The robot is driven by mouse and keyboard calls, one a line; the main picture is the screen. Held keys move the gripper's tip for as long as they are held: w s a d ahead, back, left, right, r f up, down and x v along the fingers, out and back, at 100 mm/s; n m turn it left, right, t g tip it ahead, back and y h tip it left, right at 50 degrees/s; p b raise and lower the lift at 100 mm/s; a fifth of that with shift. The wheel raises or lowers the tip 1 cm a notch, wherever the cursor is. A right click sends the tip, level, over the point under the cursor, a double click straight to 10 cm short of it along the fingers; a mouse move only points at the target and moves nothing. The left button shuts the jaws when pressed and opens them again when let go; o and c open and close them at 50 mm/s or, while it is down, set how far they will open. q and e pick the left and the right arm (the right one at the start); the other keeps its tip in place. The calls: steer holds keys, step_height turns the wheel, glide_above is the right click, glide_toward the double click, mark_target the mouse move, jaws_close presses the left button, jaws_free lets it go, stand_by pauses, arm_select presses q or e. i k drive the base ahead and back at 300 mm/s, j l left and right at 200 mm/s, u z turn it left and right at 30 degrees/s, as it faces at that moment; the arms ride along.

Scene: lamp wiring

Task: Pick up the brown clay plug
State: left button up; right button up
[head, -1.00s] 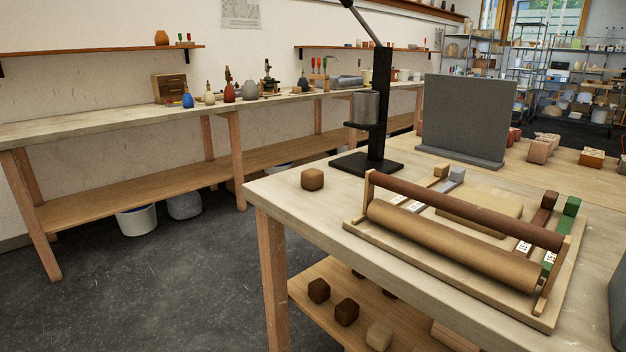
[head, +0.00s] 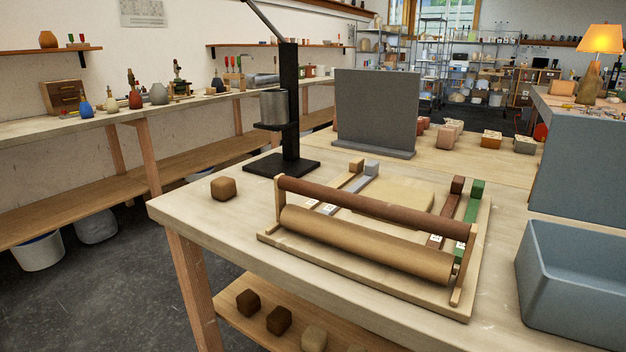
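A rounded brown clay block (head: 223,188) sits alone on the near table top by its left corner, left of a wooden slab roller board. It may be the brown clay plug, but I cannot be sure. Two dark brown clay lumps (head: 279,320) and a paler lump (head: 314,338) lie on the shelf under this table. A small dark brown block (head: 457,185) stands at the far end of a brown strip on the board, beside a green one (head: 477,188). Neither of my grippers is in view.
A black press (head: 289,110) with a metal cylinder stands behind the block. The roller (head: 365,243) fills the table's middle. A grey upright panel (head: 376,112) stands behind, a blue-grey bin (head: 580,285) at right.

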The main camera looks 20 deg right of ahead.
mark_target(223, 189)
steer(key=i+j+z, duration=0.45)
steer(key=j+z, duration=0.2)
steer(key=i+j+z, duration=0.1)
steer(key=j+z, duration=0.2)
steer(key=j, duration=0.15)
steer(key=i+j+z, duration=0.1)
steer(key=j+z, duration=0.55)
steer(key=j, duration=0.25)
